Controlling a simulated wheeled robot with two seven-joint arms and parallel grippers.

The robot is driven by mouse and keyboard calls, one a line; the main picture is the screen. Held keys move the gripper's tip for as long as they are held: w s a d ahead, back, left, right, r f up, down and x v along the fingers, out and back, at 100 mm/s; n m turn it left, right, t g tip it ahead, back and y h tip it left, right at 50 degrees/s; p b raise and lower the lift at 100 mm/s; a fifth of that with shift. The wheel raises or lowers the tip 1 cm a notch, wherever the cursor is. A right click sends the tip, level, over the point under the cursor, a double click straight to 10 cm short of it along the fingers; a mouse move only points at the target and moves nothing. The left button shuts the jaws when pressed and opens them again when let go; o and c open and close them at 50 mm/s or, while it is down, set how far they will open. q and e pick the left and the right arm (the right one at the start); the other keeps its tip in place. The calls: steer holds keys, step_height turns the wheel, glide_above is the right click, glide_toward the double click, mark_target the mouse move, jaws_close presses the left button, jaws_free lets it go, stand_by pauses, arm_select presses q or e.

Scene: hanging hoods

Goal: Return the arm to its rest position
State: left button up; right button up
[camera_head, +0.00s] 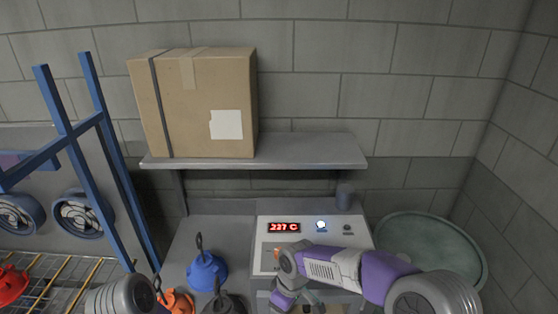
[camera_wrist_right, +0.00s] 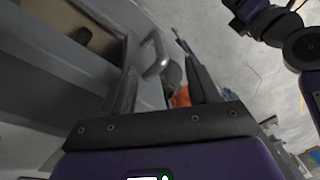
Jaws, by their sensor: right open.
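My right arm (camera_head: 380,275) comes in from the lower right of the head view and reaches across the front of the white control panel. Its hand end is low at the bottom edge and partly cut off. My right gripper (camera_wrist_right: 160,72) shows in the right wrist view with its dark fingers apart and nothing clearly between them. A light grey handle (camera_wrist_right: 156,55) and an orange thing (camera_wrist_right: 181,97) show beyond the fingers. Part of my left arm (camera_head: 120,296) is at the bottom left of the head view; its gripper is out of sight.
A blue hood (camera_head: 206,271), an orange hood (camera_head: 177,301) and a dark hood (camera_head: 222,304) stand left of the control panel (camera_head: 312,233). A cardboard box (camera_head: 200,105) sits on the shelf (camera_head: 310,150). A blue frame (camera_head: 122,190) stands left; a round greenish bin (camera_head: 435,240) stands right.

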steer(key=s+d+f+m+y, duration=0.15)
steer(key=s+f+m, duration=0.25)
steer(key=f, duration=0.4)
steer(key=s+d+f+m+y, duration=0.1)
steer(key=s+d+f+m, duration=0.25)
steer(key=f, duration=0.55)
steer(key=s+d+f+m+t, duration=0.1)
steer(key=s+d+f+m, duration=0.15)
steer(key=s, duration=0.35)
steer(key=s+d+f+m, duration=0.1)
steer(key=s+f+m, duration=0.3)
steer(key=s, duration=0.2)
arm_select(q)
step_height(320, 180, down, 17)
steer(key=b, duration=1.7)
steer(key=shift+s, duration=0.3)
arm_select(e)
step_height(320, 180, down, 17)
steer(key=w, duration=0.1)
steer(key=shift+w+f, duration=0.15)
steer(key=shift+w, duration=0.25)
steer(key=shift+d, duration=0.1)
